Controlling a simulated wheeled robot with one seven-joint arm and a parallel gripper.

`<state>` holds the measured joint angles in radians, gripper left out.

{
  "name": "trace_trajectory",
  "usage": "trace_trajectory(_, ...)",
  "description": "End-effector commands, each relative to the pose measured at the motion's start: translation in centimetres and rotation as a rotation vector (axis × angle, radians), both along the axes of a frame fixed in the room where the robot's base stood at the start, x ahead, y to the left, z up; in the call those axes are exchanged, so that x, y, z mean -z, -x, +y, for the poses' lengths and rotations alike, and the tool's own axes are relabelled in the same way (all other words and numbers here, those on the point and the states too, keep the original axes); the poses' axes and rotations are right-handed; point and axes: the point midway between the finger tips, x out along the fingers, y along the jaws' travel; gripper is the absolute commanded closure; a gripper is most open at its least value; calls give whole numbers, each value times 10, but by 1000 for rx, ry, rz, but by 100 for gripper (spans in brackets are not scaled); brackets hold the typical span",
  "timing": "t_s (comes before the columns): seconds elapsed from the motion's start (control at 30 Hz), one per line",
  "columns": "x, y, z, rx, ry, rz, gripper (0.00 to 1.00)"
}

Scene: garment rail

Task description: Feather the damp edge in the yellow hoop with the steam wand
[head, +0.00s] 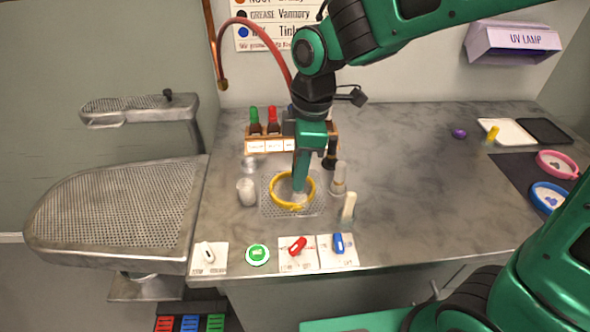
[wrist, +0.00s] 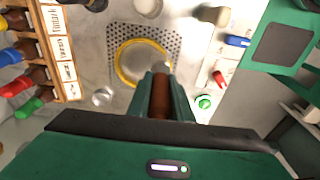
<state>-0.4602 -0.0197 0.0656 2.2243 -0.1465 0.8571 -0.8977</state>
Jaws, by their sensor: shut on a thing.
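The yellow hoop (head: 273,193) lies on a perforated metal plate (head: 266,212) set in the grey worktop; it also shows in the wrist view (wrist: 121,72). The cloth inside looks pale, and I cannot make out a damp edge. My gripper (head: 300,186) points down over the hoop, shut on a brown handle (wrist: 160,98), which I take for the steam wand's. A pale rounded end (wrist: 161,67) shows beyond the fingers at the hoop's rim. Whether it touches the cloth I cannot tell. The gripper and arm hide part of the hoop's far side.
A wooden bottle rack (head: 262,145) stands behind the hoop. A white cup (head: 247,192) is left, a pale bottle (head: 339,180) and a brush (head: 348,207) right. Switches and a green button (head: 257,254) line the front. A red hose (head: 262,27) arcs behind my arm.

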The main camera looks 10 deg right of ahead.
Motion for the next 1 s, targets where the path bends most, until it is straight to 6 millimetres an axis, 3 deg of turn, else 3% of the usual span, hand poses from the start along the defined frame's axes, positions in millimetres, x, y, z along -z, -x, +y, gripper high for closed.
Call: trace_trajectory(1.0,0,-24,-23,2,0,0,100)
